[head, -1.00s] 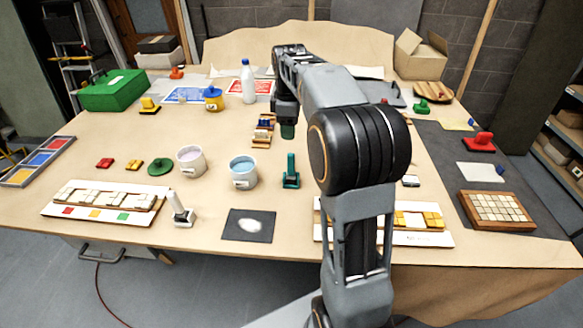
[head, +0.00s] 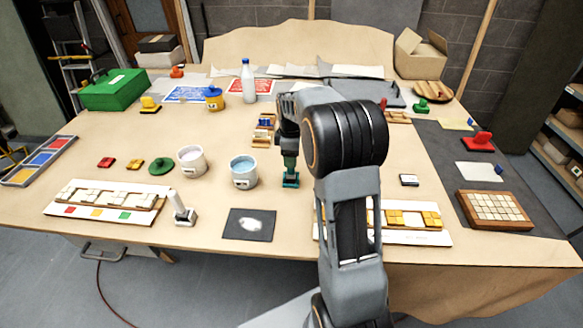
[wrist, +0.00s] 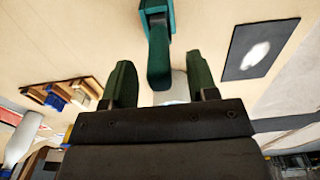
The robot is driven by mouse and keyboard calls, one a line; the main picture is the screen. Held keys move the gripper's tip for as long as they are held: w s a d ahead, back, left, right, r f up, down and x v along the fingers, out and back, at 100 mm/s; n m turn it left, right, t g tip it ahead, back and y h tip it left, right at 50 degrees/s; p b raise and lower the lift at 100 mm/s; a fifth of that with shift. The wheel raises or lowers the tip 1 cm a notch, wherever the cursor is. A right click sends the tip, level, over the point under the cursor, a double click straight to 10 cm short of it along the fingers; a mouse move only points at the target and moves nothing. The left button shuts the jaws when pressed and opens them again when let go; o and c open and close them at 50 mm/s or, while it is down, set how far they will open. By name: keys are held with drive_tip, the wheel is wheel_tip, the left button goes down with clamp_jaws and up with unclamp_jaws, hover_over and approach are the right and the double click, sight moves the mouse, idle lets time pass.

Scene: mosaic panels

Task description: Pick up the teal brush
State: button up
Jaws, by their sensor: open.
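The teal brush (head: 291,181) stands upright on the table, right of the blue-filled cup, with its handle pointing up. My gripper (head: 289,158) is directly over it, pointing down, and hides most of the handle in the head view. In the wrist view the brush handle (wrist: 158,58) reaches up between the two dark green fingers (wrist: 161,66). The fingers are apart, with a gap on each side of the handle, and nothing is held. The brush's wider base shows at the top edge of the wrist view.
A cup of blue liquid (head: 243,172) stands close left of the brush, with a pale cup (head: 191,161) beyond it. A dark plate with a white patch (head: 249,225) lies in front. A wooden rack (head: 263,131) is behind. A tile board (head: 415,236) lies front right.

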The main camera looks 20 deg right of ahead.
drive_tip(key=shift+f, duration=1.05)
drive_tip(key=shift+c, duration=0.4)
clamp_jaws()
